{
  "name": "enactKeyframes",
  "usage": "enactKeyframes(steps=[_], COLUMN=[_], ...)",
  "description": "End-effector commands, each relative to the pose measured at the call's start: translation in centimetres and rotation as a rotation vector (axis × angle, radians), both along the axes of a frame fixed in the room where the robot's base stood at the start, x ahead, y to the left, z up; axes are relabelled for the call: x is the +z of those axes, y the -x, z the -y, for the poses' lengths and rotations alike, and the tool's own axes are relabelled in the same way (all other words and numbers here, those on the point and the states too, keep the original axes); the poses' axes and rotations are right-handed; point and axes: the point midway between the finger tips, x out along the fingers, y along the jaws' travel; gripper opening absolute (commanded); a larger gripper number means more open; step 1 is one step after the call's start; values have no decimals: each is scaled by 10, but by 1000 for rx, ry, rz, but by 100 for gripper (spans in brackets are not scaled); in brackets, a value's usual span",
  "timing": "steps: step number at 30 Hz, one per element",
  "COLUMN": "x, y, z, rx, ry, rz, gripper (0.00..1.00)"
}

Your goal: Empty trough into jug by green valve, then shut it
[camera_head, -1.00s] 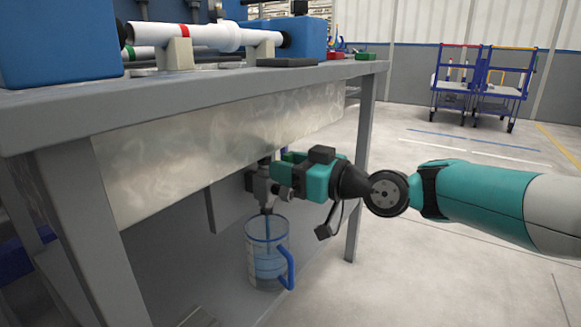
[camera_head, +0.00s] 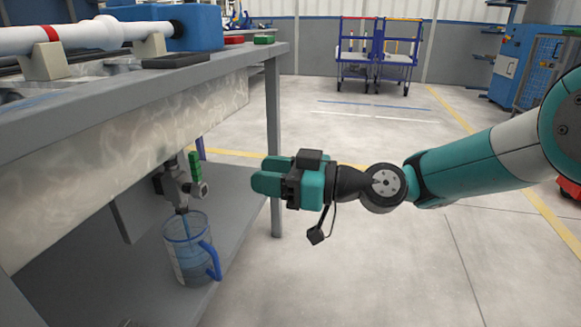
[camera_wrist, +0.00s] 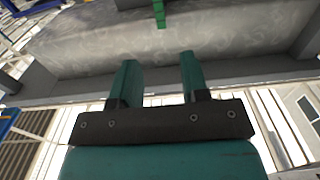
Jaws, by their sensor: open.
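The metal trough (camera_head: 110,150) hangs under the bench top. The valve (camera_head: 174,184) sits below it, with its green handle (camera_head: 194,168) standing roughly upright. The clear jug (camera_head: 186,258) with a blue handle stands on the lower shelf under the spout. Bluish water shows in it, and a thin blue streak runs from the spout into its mouth. My gripper (camera_head: 266,175) is open and empty, apart from the valve, to its right. In the wrist view, my open fingers (camera_wrist: 155,68) point toward the trough wall (camera_wrist: 200,30), with the green handle (camera_wrist: 160,14) beyond them.
White pipes (camera_head: 90,36) on supports and a blue block (camera_head: 172,24) lie on the bench top. A bench leg (camera_head: 274,140) stands behind my gripper. Open floor (camera_head: 370,270) lies to the right. Carts (camera_head: 376,55) stand far back.

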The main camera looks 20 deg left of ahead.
Motion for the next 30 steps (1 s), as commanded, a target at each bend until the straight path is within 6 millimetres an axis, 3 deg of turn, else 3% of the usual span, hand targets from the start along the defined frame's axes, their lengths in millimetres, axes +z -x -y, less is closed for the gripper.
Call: enactKeyframes(steps=[3,7,23,26,30], x=[1,0,0,10,41], y=[-3,-4,-4,-3,8], z=[20,31,35,40,67], rx=[-3,0,1,1,-12], ry=[1,1,1,31,188], rz=[-3,-1,0,-4,-43], gripper=[42,42,42,42,42])
